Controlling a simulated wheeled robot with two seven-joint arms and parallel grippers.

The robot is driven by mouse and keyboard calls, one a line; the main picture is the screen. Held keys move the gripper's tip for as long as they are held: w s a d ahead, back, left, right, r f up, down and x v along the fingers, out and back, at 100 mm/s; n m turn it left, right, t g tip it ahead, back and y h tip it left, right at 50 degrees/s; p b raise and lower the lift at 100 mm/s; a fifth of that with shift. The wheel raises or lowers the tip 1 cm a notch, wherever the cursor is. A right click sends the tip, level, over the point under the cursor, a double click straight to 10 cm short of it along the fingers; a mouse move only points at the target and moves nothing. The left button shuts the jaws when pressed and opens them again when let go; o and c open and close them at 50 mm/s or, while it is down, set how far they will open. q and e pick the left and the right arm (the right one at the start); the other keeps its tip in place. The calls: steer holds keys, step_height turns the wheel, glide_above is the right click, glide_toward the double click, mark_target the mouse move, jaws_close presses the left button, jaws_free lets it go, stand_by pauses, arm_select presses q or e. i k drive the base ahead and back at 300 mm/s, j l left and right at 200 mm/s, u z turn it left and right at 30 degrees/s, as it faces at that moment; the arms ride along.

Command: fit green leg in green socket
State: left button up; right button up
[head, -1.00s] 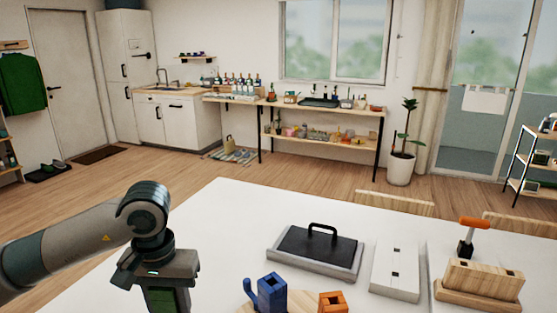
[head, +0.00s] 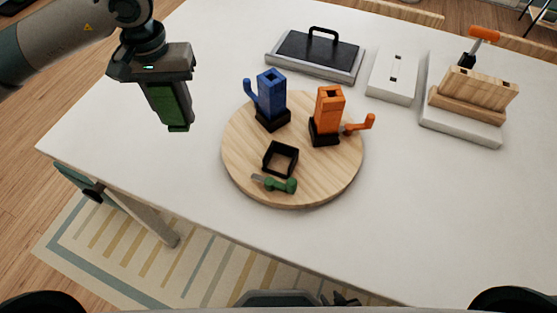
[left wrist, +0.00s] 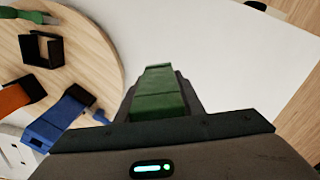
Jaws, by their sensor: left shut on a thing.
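My left gripper (head: 166,90) is shut on the green leg (head: 174,112), a long green block that points down from the jaws. It is above the left part of the table, left of the round wooden board, apart from it. The green leg also shows in the left wrist view (left wrist: 157,92). An empty black square socket (head: 267,159) stands at the front of the board. It shows at the upper left of the left wrist view (left wrist: 27,49). A small green piece with a grey end (head: 282,185) lies in front of it. My right gripper is not in view.
On the round board (head: 330,180), a blue block (head: 271,95) and an orange block (head: 328,108) stand upright in black sockets, each with a side handle. Behind are a black-topped tray (head: 318,50), a white slotted block (head: 393,80) and a wooden holder (head: 470,92). The white table (head: 400,210) is clear at right.

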mark_target(284, 148)
steer(key=j, duration=0.85)
steer(key=i+j, duration=0.1)
steer(key=j, duration=0.7)
steer(key=z, duration=1.9)
